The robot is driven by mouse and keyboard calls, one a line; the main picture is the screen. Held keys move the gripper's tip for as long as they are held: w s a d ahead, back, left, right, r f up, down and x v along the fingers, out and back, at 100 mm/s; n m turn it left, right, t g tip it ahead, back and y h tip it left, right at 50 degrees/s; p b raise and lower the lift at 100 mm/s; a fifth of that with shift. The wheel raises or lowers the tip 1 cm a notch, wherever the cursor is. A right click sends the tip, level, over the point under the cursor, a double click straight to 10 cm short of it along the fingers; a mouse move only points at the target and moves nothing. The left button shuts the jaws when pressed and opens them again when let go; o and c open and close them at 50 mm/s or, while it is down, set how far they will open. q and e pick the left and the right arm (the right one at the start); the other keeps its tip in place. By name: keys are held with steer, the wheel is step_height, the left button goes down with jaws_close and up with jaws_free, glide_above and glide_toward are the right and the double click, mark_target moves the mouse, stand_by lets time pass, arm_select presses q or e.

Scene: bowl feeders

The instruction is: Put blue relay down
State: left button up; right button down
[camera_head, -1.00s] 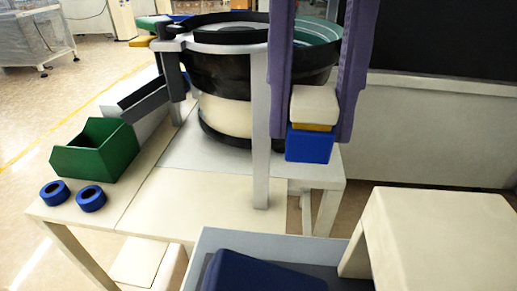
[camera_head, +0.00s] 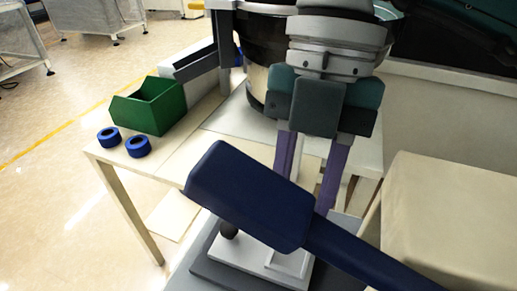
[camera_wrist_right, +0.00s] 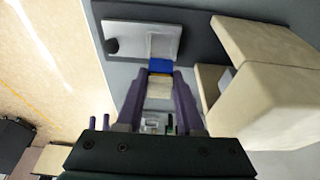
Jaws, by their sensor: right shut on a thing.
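The blue relay (camera_wrist_right: 160,66) shows in the right wrist view between the fingertips of my right gripper (camera_wrist_right: 160,76), with a cream part (camera_wrist_right: 159,88) attached to it. The right gripper is shut on it. In the head view my right gripper (camera_head: 308,180) points down, and its lower fingers and the relay are hidden behind a dark navy part in the foreground. In the wrist view the relay is in line with a pale fixture plate (camera_wrist_right: 135,49) with a black knob (camera_wrist_right: 111,46). I cannot tell whether it touches the plate. My left gripper is not in view.
A cream box-like block (camera_head: 450,215) stands close on the right. A green bin (camera_head: 150,106) and two blue rings (camera_head: 109,137) (camera_head: 138,146) are on the table at left. The black bowl feeder (camera_head: 262,45) is behind the gripper. The grey tray (camera_head: 193,280) lies under the plate.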

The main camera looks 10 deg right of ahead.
step_height(320, 180, down, 6)
steer(key=shift+r+b, duration=0.15)
steer(key=shift+b, duration=0.5)
steer(key=c, duration=0.5)
jaws_free()
steer(key=shift+c, duration=0.2)
